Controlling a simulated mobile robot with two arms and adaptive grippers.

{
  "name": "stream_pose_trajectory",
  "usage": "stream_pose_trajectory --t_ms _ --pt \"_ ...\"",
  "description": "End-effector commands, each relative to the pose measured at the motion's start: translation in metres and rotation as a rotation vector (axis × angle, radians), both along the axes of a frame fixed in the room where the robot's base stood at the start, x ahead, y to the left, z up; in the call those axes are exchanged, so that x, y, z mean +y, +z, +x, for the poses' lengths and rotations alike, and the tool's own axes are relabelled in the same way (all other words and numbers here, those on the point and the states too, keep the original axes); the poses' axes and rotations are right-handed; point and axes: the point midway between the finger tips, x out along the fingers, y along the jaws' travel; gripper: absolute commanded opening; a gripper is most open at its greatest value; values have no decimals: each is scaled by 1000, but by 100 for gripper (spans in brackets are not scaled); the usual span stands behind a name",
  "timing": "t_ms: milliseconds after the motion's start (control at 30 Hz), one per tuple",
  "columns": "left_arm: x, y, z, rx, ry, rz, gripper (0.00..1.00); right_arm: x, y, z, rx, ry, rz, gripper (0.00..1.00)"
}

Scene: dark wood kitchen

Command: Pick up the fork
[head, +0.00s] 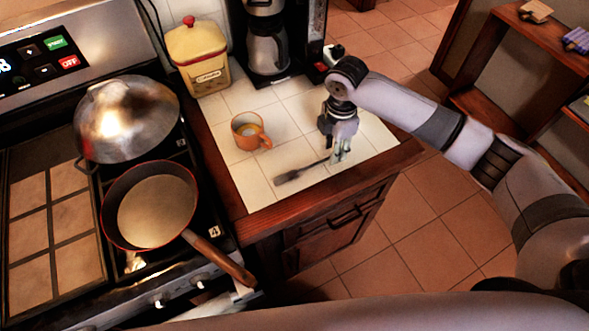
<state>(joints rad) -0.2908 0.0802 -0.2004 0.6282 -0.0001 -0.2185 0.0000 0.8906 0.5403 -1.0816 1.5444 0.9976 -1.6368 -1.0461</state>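The fork (290,176) is a dark, slim utensil lying on the white tiled counter, near its front edge. Its broad dark end points left, and its thin handle runs up and right to my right gripper. My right gripper (341,154) points down over the handle end, with its fingertips at or very close to it. The fingers partly hide that end, and I cannot tell whether they are closed on it. My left gripper is not in view.
An orange cup (246,133) stands left of my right gripper. A yellow canister (198,62) and a coffee maker (266,45) stand behind. The stove at left holds a pan (157,209) and a domed metal lid (127,118). A shelf (540,45) is at right.

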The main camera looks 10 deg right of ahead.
Motion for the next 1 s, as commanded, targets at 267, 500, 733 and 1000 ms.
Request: stream_pose_trajectory --t_ms 267,500,733,1000 --pt "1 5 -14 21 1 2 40 0 -22 0 -1 0 -1 30" --pt "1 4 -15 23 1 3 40 0 -22 0 -1 0 -1 25" --pt "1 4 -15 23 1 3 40 0 -22 0 -1 0 -1 10" --pt "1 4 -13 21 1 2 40 0 -22 0 -1 0 -1 0"
